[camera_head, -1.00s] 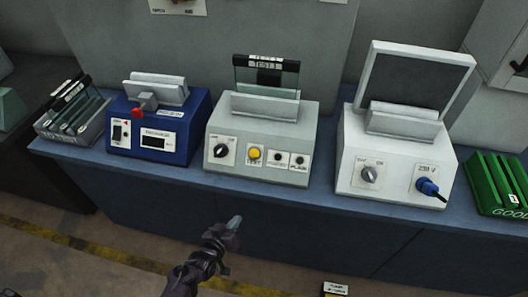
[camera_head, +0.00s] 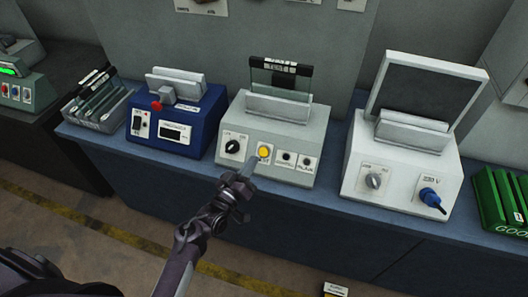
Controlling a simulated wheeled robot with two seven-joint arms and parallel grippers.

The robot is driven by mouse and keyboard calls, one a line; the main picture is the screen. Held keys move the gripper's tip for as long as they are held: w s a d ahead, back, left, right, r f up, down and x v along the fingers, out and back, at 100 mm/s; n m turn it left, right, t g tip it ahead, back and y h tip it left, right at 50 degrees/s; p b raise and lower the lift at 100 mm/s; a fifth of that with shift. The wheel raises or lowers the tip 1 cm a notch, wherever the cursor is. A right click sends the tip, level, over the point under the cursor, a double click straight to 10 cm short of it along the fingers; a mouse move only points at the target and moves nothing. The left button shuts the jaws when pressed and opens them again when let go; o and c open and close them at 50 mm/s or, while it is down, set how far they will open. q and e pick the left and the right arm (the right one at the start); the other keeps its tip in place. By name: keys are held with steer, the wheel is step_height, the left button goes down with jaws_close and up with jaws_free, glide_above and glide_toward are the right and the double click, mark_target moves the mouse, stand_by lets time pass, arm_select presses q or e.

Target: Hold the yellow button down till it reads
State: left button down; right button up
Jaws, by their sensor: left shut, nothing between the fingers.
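The yellow button (camera_head: 264,151) is on the front panel of the grey-green test box (camera_head: 235,128), in the middle of the bench. A black knob (camera_head: 233,146) is left of it, and two small dark round fittings are right of it. A dark glass frame stands in the slot on top of the box. My left gripper (camera_head: 252,160) is shut and empty, its tip just below the yellow button. I cannot tell whether the tip touches the button. The gripper hides the lower part of the button's label. My right gripper is not in view.
A blue box (camera_head: 190,145) with a red knob stands to the left, beside a rack of frames (camera_head: 98,110). A white box (camera_head: 405,165) with a blue plug (camera_head: 430,197) stands to the right, then a green rack (camera_head: 492,197). The bench's front strip (camera_head: 310,205) is clear.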

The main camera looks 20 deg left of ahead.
mark_target(264, 152)
arm_select(q)
steer(key=w+f+b, duration=0.5)
steer(key=w+b, duration=0.2)
steer(key=b, duration=0.1)
steer(key=shift+d+f, duration=0.15)
steer(key=shift+f, duration=0.05)
steer(key=shift+b, duration=0.35)
stand_by(1.6)
steer(key=shift+w+f, duration=0.25)
steer(key=shift+w, duration=0.1)
